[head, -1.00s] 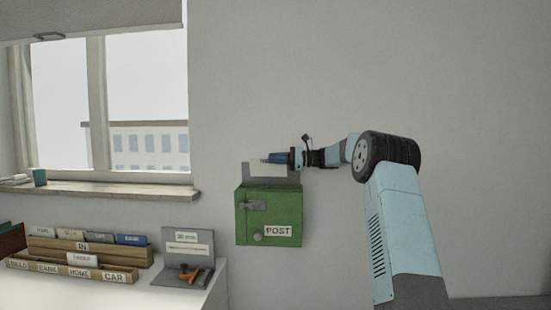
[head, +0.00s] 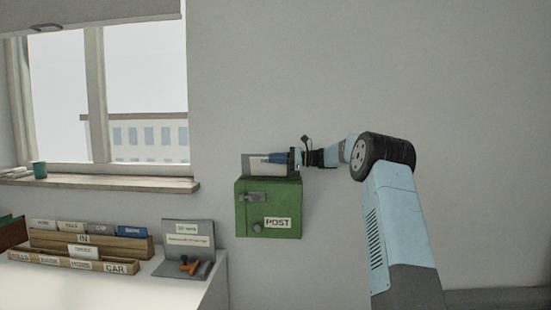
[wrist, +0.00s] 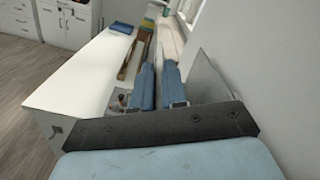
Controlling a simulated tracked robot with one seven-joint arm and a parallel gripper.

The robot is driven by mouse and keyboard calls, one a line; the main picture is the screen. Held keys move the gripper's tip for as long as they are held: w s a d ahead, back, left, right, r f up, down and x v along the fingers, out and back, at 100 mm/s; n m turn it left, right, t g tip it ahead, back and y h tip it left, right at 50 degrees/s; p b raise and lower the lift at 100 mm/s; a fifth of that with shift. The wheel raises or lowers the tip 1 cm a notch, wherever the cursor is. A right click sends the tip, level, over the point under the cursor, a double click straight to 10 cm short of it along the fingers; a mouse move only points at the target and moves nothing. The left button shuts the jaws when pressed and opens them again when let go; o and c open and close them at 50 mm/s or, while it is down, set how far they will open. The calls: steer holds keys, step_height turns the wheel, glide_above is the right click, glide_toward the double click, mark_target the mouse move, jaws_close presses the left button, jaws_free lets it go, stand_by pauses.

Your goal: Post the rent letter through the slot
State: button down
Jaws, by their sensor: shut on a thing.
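The green post box (head: 268,208) hangs on the wall, with a POST label, a latch and a grey plate (head: 246,163) rising behind its top. My gripper (head: 264,158) is just above the box, reaching in from the right. It is shut on a pale letter (head: 263,169), which stands upright in front of the plate with its lower edge at the box top. How far the letter is in the slot I cannot tell. In the wrist view the blue fingers (wrist: 158,75) are side by side, and the letter between them is hard to make out.
A white desk (head: 180,293) stands at the lower left with labelled wooden file racks (head: 80,265) and a grey stand (head: 188,240) holding a card and an orange-handled item. A window sill (head: 100,185) is above. The wall right of the box is bare.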

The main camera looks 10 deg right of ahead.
mark_target(277, 167)
steer(key=shift+w+d+f, duration=0.15)
steer(key=shift+w+f, duration=0.25)
steer(key=shift+f, duration=0.4)
steer(key=shift+w+d+f, duration=0.1)
steer(key=shift+w+f, duration=0.35)
steer(key=shift+f, duration=0.4)
steer(key=shift+w+d+f, duration=0.15)
steer(key=shift+w+f, duration=0.25)
steer(key=shift+f, duration=0.4)
steer(key=c, duration=1.1)
jaws_free()
steer(key=v, duration=1.4)
